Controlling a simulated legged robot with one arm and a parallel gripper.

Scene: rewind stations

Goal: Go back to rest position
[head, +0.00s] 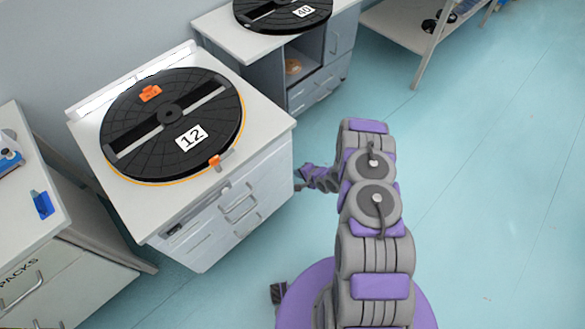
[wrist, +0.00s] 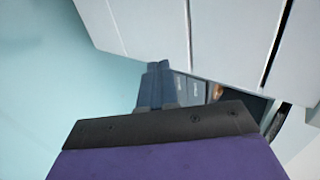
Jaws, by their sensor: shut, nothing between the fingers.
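My gripper (wrist: 160,72) shows in the wrist view beyond a dark bracket and a purple housing. Its dark fingers are together with nothing between them. Pale cabinet faces stand beyond and above it, and blue floor lies to its left. In the head view my grey and purple arm rises at right of centre and bends over at its top joints. I cannot clearly make out the fingers in the head view.
A drawer cabinet (head: 279,137) bears a black disc (head: 215,88) marked 12, with orange clips. Behind it, another cabinet (head: 222,32) bears disc 40 (head: 262,17). A white table (head: 50,205) stands at left, a shelf unit (head: 392,22) at top right. The floor (head: 490,190) on the right is clear.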

